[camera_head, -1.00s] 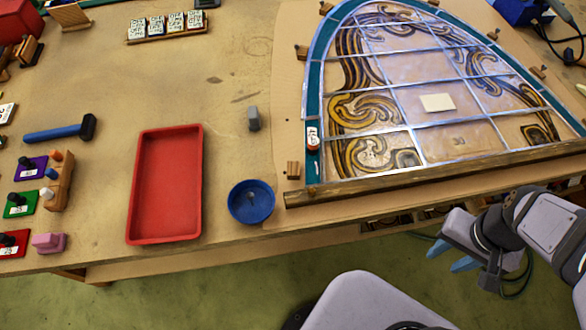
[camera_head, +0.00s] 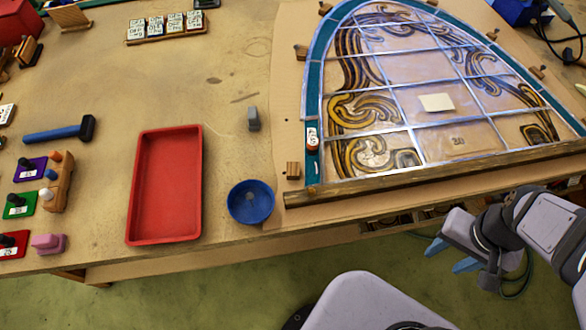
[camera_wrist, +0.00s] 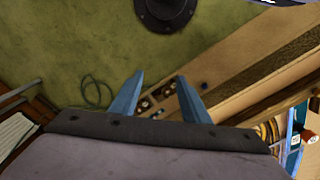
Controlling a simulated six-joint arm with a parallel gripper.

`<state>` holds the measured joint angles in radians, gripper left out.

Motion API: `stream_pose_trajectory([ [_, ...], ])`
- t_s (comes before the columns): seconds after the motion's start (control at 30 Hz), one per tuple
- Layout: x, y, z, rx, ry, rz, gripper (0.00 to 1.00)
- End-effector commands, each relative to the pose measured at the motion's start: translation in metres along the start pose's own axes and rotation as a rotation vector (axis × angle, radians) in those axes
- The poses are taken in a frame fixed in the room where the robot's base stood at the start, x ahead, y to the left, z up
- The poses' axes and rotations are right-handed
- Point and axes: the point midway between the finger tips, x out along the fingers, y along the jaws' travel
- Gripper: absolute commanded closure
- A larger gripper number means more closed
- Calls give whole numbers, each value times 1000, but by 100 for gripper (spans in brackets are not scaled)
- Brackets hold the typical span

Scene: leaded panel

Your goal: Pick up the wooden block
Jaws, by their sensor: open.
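A small wooden block (camera_head: 293,170) sits on the bench by the lower left corner of the leaded panel (camera_head: 440,150). A longer wooden block (camera_head: 62,185) with coloured pegs stands at the far left of the bench. I cannot tell which of them the task names. My gripper (camera_head: 452,256) hangs off the bench's front edge, below and right of the panel, away from both blocks. In the wrist view, its two blue fingers (camera_wrist: 159,80) are spread apart with nothing between them. No block shows clearly in the wrist view.
A red tray (camera_head: 167,185), a blue bowl (camera_head: 251,202) and a grey block (camera_head: 253,119) stand left of the panel. A wooden bar (camera_head: 430,175) runs along the panel's front edge. A blue-handled hammer (camera_head: 60,132) lies at left. Clear bench lies above the tray.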

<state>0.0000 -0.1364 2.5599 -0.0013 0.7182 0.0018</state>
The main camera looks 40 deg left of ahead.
Motion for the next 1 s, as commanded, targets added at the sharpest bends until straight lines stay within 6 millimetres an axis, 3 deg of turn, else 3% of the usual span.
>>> stream_pose_trajectory([
  [0.17,1,-11,-2,40,-33,-30,58],
  [0.27,2,-30,-6,109,-88,-78,58],
  [0.37,4,-61,-11,213,-179,-150,58],
  [0.7,4,-214,-35,618,-640,-417,58],
  [1.0,6,-300,-53,809,-968,-533,58],
])
